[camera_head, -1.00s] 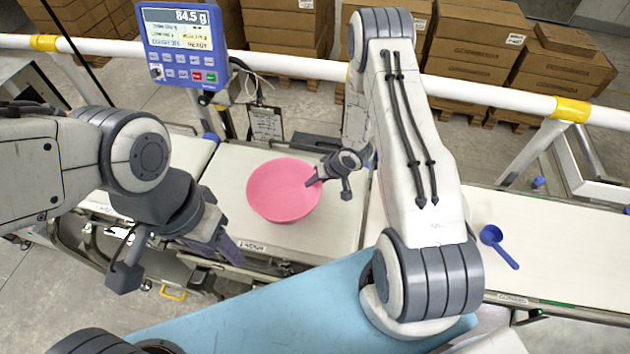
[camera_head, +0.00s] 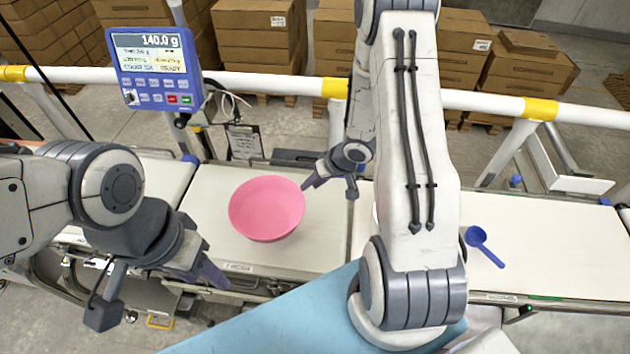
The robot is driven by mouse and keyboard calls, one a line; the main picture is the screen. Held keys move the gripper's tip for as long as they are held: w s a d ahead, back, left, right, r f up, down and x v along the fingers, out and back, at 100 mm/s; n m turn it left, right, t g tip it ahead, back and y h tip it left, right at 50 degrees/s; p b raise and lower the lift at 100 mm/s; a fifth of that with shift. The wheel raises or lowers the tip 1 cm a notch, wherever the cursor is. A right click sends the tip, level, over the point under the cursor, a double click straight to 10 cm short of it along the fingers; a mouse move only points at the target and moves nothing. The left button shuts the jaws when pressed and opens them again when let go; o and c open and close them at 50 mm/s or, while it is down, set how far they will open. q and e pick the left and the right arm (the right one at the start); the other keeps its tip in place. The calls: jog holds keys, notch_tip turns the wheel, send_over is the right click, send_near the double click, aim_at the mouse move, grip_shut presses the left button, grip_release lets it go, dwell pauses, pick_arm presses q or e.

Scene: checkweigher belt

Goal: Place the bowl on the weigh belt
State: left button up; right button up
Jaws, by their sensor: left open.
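The pink bowl (camera_head: 267,208) stands upright on the weigh belt (camera_head: 215,190), the middle belt section under the display. My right gripper (camera_head: 330,188) is just right of the bowl, with its fingers spread and a small gap to the rim. It holds nothing. My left gripper (camera_head: 158,292) is open and empty at the front left, near the belt's front edge and apart from the bowl.
The blue weigh display (camera_head: 155,68) reads 140.0 g and stands behind the belt. A blue scoop (camera_head: 484,245) lies on the right belt (camera_head: 560,250). A white rail with yellow bands (camera_head: 485,102) runs along the back. Stacked cartons (camera_head: 255,30) stand behind it.

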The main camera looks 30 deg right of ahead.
jog(key=s+a+r+n+h, duration=0.2)
jog(key=a+r, duration=0.3)
jog(key=r, duration=0.3)
jog(key=s+a+r+n+h, duration=0.2)
jog(key=a+r, duration=0.3)
jog(key=r, duration=0.3)
jog(key=s+a+r+n+g, duration=0.2)
jog(key=s+a+r, duration=0.1)
jog(key=s, duration=0.6)
jog(key=s+a+r+n+g+y, duration=0.1)
jog(key=s+a+r+n+g, duration=0.1)
jog(key=s+a, duration=0.4)
jog(key=s+r, duration=0.1)
jog(key=s, duration=0.3)
jog(key=shift+s+r+g, duration=0.2)
jog(key=shift+r+g, duration=0.1)
jog(key=shift+r, duration=0.05)
notch_tip(320, 180, down, 10)
jog(key=b, duration=1)
jog(key=shift+f, duration=0.2)
